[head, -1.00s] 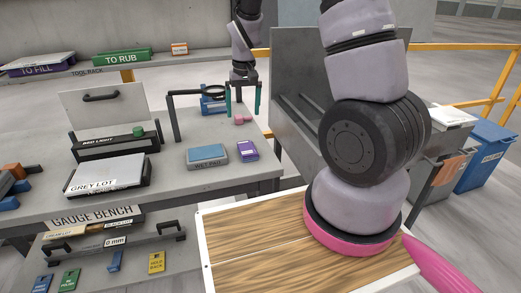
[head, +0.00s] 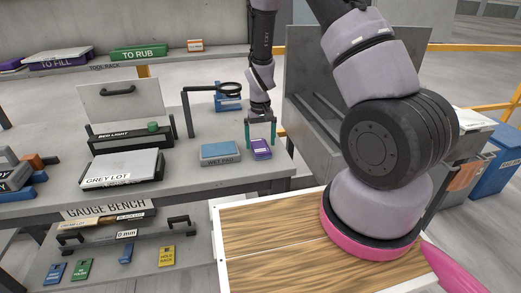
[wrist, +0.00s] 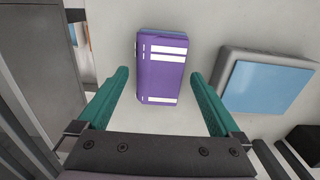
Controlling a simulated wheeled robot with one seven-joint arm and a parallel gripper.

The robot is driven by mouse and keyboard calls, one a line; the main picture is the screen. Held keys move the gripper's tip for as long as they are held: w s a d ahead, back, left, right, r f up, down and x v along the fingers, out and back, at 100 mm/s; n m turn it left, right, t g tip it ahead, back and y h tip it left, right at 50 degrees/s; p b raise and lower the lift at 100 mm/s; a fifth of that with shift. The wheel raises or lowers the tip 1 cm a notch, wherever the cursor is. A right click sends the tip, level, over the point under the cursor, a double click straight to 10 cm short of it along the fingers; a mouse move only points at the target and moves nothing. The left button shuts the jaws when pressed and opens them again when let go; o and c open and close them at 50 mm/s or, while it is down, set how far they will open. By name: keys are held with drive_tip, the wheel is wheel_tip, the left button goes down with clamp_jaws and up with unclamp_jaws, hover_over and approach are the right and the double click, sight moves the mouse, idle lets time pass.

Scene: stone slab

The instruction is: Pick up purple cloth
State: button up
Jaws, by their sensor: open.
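The purple cloth (head: 261,149) lies on the grey bench top near its right end, a folded purple block with white stripes. It also shows in the wrist view (wrist: 162,66), upper middle, with a little blue at its far edge. My gripper (head: 261,134) has teal fingers and is open. In the wrist view the fingers (wrist: 160,88) stand on either side of the cloth's near part, with a gap on each side. The gripper is empty. In the head view the fingers hide part of the cloth's far side.
The blue wet pad (head: 221,151) sits just left of the cloth. It also shows in the wrist view (wrist: 265,85), close to the right finger. A black-armed magnifier (head: 188,112) stands behind the pad. A grey metal panel (head: 320,110) rises to the right of the bench.

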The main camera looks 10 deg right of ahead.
sight(260, 145)
drive_tip(key=shift+f, duration=0.6)
drive_tip(key=c, duration=1.4)
wheel_tip(260, 145, up, 10)
drive_tip(key=shift+r, duration=0.1)
